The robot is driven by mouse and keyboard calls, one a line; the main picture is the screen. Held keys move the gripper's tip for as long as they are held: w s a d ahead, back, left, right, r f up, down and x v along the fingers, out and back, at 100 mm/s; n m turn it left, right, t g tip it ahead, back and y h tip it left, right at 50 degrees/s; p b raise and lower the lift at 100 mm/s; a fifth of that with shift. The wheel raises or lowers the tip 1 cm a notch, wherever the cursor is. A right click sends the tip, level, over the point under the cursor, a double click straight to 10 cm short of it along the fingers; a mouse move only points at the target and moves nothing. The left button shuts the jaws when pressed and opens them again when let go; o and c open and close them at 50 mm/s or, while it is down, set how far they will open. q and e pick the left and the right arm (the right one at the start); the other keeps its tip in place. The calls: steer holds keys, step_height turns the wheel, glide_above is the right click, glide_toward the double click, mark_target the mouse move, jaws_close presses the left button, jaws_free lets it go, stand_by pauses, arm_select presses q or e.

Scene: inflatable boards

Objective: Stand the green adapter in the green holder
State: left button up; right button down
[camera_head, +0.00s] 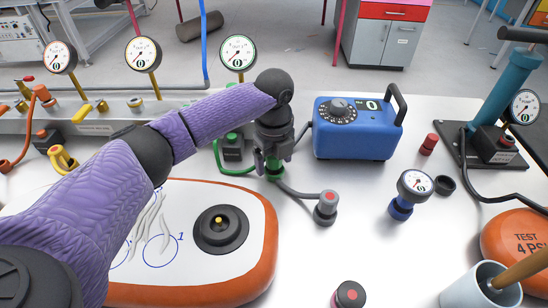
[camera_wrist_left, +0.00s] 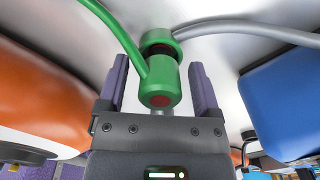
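The green adapter (camera_wrist_left: 160,85), a cylinder with a red end and a green hose, is between the fingers of my left gripper (camera_wrist_left: 160,88) in the left wrist view. Gaps show on both sides of it, so the fingers are open around it. Beyond its far end is a green ring, apparently the green holder (camera_wrist_left: 165,38), with a dark collar between them. They look lined up; I cannot tell how deep the adapter sits. In the head view my left gripper (camera_head: 273,158) points down over a green part (camera_head: 274,174), mostly hiding it. My right gripper is not in view.
A blue gauge box (camera_head: 355,128) stands right of the gripper. A grey fitting with a red top (camera_head: 326,207) stands front right. The orange-edged white board (camera_head: 262,235) lies in front. A blue-based gauge (camera_head: 402,205) and a cup (camera_head: 465,294) are further right.

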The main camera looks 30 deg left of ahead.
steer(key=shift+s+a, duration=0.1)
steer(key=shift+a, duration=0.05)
arm_select(q)
steer(key=shift+r, duration=0.3)
step_height(320, 180, up, 12)
steer(key=p, duration=0.5)
steer(key=shift+f, duration=0.25)
steer(key=shift+r, duration=0.1)
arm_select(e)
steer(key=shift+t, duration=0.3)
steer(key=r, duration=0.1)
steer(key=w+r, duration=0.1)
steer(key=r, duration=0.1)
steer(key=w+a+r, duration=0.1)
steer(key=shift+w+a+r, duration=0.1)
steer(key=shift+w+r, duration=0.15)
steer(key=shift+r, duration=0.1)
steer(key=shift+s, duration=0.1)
